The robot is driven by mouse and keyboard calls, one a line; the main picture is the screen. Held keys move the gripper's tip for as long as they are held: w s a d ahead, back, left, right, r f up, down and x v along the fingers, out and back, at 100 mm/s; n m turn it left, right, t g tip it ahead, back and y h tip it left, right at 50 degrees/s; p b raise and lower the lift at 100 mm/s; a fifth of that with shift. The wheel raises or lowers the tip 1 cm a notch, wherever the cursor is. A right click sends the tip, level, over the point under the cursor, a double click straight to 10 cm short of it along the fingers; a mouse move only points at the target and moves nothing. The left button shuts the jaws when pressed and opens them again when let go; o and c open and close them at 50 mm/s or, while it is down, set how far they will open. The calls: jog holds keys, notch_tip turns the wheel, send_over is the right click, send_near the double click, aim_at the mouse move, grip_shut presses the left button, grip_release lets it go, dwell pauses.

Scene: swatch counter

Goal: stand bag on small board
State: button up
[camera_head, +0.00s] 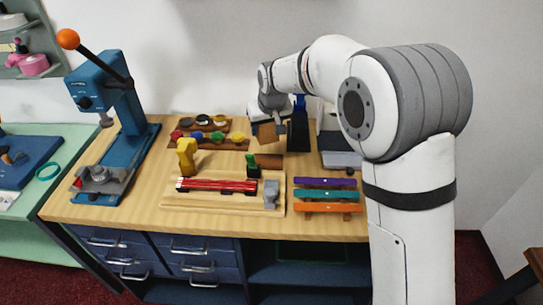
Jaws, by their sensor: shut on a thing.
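My gripper (270,122) is above the back middle of the wooden workbench (140,211), pointing down. It is shut on a small brown bag (265,134), which hangs at its tip and looks upright. A small, flat brown piece (268,160), which may be the small board, lies on the bench below the bag, behind the larger light board. The bag appears above it and apart from it. My arm reaches in from the right.
The large light board (230,208) holds red rods, a yellow clamp (186,152) and a grey block (271,192). A green block (252,167) stands near the brown piece. Stepped racks, coloured bars (326,195) and a blue press (120,140) crowd the bench.

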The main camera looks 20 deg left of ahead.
notch_tip(320, 180, down, 9)
jog(key=shift+r+p, duration=0.15)
jog(key=shift+p, duration=0.15)
jog(key=shift+f, duration=0.25)
jog(key=o, duration=1)
jog(key=shift+r, duration=0.1)
